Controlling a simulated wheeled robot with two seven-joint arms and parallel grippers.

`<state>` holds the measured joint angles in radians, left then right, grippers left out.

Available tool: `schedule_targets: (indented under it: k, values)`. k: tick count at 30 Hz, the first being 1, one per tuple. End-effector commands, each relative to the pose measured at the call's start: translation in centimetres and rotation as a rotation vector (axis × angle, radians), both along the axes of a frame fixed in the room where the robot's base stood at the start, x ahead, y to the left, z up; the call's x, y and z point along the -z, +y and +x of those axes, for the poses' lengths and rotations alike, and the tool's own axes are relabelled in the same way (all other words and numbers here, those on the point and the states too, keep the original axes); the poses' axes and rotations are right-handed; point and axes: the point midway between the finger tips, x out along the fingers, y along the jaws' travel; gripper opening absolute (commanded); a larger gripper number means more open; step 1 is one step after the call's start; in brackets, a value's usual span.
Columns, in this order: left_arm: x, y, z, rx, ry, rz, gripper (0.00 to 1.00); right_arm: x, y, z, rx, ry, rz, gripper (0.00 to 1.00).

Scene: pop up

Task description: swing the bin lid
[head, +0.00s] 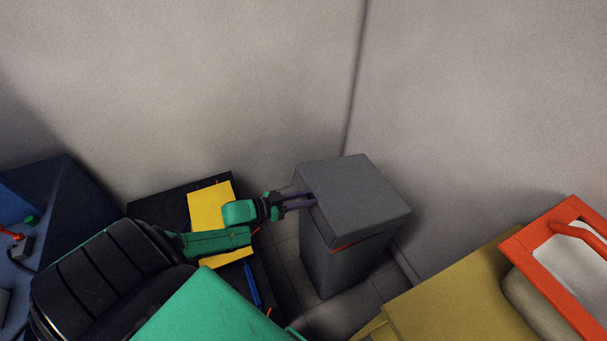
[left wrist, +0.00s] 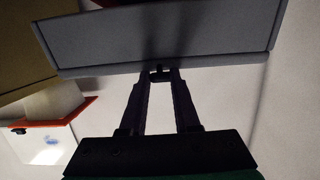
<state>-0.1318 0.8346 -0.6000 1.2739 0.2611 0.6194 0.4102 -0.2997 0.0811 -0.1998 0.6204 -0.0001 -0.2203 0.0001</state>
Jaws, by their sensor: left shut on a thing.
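A dark grey bin (head: 340,265) stands upright in the corner between two pale walls. Its flat square lid (head: 362,195) covers the top, with a thin red strip under its front edge. My left gripper (head: 312,202) reaches in from the left, and its fingertips meet the lid's left edge. In the left wrist view, the lid (left wrist: 160,38) spans the top, and the fingers (left wrist: 159,74) are closed in on a small dark part at its edge. The fingertips partly hide that part. My right gripper is not in view.
A yellow panel (head: 205,205) lies on a black surface left of the bin. A yellow box (head: 455,300) and an orange-red frame (head: 525,245) are at the lower right. A blue unit (head: 65,185) stands at the far left. The walls are close behind the bin.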

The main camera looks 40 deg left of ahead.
Motion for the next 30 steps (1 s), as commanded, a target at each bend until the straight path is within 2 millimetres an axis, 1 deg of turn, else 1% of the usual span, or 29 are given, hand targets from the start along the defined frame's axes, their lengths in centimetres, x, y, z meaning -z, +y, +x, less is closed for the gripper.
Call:
schedule_targets:
  k: [1,6,9,17,20,30]
  values:
    - [-1.2,-0.1,0.2,0.000,-0.007,-0.003,0.00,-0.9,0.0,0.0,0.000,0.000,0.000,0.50]
    - [-2.7,-0.2,0.5,0.000,-0.007,-0.003,0.00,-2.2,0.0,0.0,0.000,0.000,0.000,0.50]
    - [-3.0,-0.2,0.6,0.000,-0.007,-0.003,0.00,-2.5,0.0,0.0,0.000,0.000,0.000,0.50]
    - [-2.8,-0.2,0.6,-0.001,-0.005,-0.002,0.00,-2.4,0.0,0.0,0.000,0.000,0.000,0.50]
    - [-3.4,-0.3,0.8,-0.001,-0.004,-0.001,0.00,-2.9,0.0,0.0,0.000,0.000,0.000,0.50]
    - [-6.3,-1.0,2.0,-0.001,-0.006,-0.001,0.00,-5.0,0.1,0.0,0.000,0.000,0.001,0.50]
